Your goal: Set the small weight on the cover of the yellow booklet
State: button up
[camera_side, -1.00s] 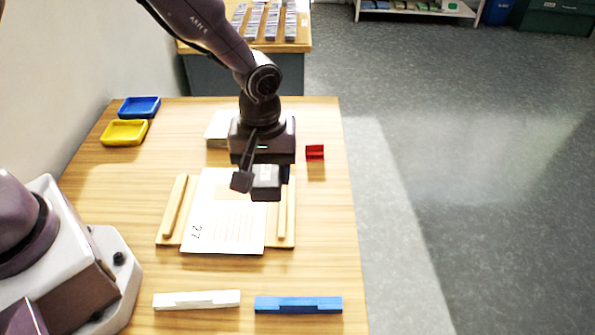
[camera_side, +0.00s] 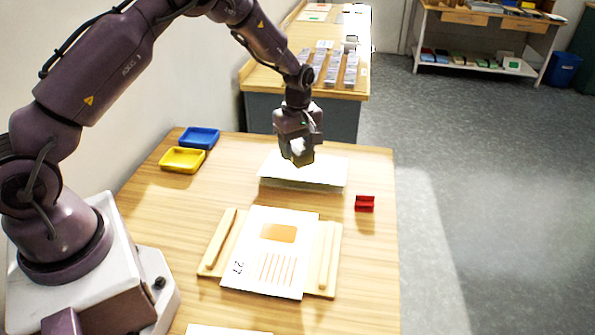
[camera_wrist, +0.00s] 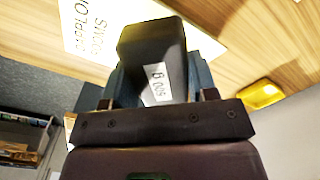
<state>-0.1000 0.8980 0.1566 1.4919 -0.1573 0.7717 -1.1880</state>
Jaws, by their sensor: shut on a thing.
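My gripper (camera_side: 298,158) is shut on a dark block-shaped weight (camera_wrist: 150,45) with a white label that seems to read 500 g. In the side view the gripper hangs above a white stack or booklet (camera_side: 325,172) at the back of the table, apart from it as far as I can tell. In the wrist view a white sheet with large print (camera_wrist: 90,30) lies beyond the weight, partly hidden by it. I cannot make out a yellow booklet cover in either view.
A printed page with an orange rectangle (camera_side: 262,270) lies on a wooden holder with two rails (camera_side: 325,255). A yellow tray (camera_side: 183,160) and a blue tray (camera_side: 200,137) stand at the back left. A small red object (camera_side: 365,203) sits near the right edge.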

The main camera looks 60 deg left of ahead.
aim_at(303, 171)
jog(key=shift+w+a+r+n, duration=0.1)
jog(key=shift+w+r+n, duration=0.1)
jog(key=shift+w+r, duration=0.25)
jog(key=shift+w+a+r+n, duration=0.1)
jog(key=shift+w+r+n, duration=0.15)
jog(key=shift+w, duration=0.35)
jog(key=shift+f, duration=2)
jog(key=shift+f, duration=0.35)
jog(key=shift+f, duration=0.35)
jog(key=shift+f, duration=1.5)
jog(key=o, duration=1.3)
